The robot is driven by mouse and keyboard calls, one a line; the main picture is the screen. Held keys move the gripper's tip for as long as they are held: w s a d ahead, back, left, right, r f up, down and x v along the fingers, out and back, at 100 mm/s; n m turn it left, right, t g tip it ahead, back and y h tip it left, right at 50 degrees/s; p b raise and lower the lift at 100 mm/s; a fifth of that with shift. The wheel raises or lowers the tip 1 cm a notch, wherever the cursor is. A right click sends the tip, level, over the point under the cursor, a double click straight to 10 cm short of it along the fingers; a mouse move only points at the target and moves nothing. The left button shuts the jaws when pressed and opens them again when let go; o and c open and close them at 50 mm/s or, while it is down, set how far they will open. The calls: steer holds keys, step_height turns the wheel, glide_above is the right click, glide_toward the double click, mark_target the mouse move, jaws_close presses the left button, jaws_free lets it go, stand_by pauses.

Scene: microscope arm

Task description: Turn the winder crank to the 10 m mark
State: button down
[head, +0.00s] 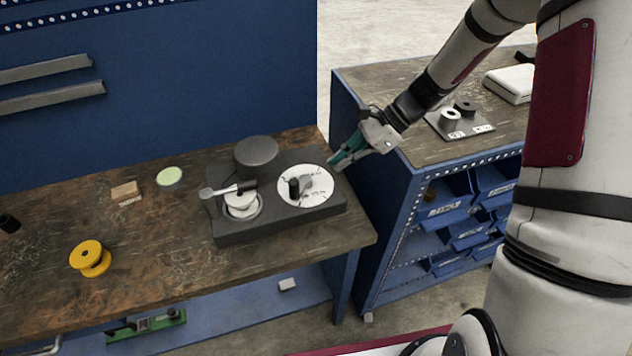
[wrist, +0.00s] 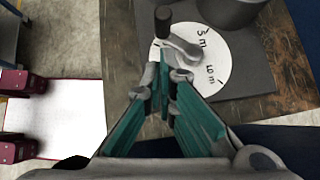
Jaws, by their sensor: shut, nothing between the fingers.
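The winder (head: 235,227) is a dark grey base on the wooden workbench. Its white dial (head: 318,195) lies flat at the right end and also shows in the wrist view (wrist: 222,88), where marks reading 5 m and 10 m are visible. The crank (head: 304,184) has a grey arm and an upright black knob (wrist: 162,19). In the wrist view the knob stands at the dial's upper left edge. My gripper (head: 336,162) is shut and empty with teal fingers. It is just beyond the dial's right side, apart from the crank in the head view. Its fingertips (wrist: 164,78) appear near the dial's edge.
A yellow spool (head: 91,258), a green disc (head: 170,178) and a small wooden block (head: 126,191) lie on the bench. A blue cabinet (head: 385,200) stands to the right.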

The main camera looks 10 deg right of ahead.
steer(key=p, duration=0.1)
glide_toward(300, 196)
steer(key=x, duration=0.4)
steer(key=shift+s+a+r, duration=0.15)
steer(key=shift+s+a, duration=0.05)
